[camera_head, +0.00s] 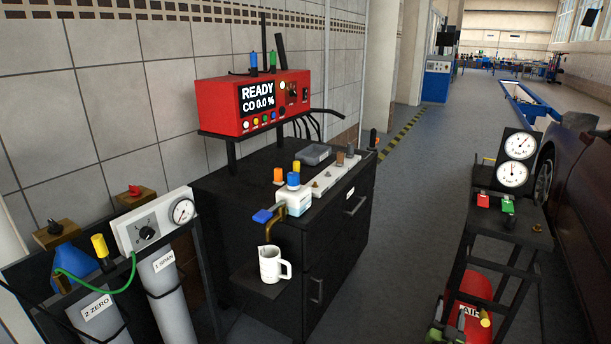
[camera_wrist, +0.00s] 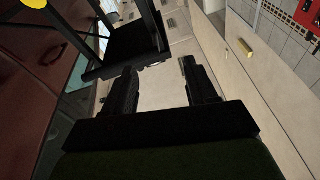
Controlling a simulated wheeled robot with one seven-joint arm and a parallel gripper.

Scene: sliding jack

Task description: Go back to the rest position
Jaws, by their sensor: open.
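My gripper (camera_wrist: 158,70) shows in the wrist view. Nothing is held. A black stand frame (camera_wrist: 120,55) is close beyond the left finger; I cannot tell the exact distance.
A black stand (camera_head: 525,232) with two gauges is at right, a red air tank (camera_head: 468,295) below, beside a dark red car (camera_head: 585,205). A black cabinet (camera_head: 330,235) carries a red analyser (camera_head: 245,105). Gas cylinders (camera_head: 170,290) stand at left. The aisle floor (camera_head: 425,190) is clear.

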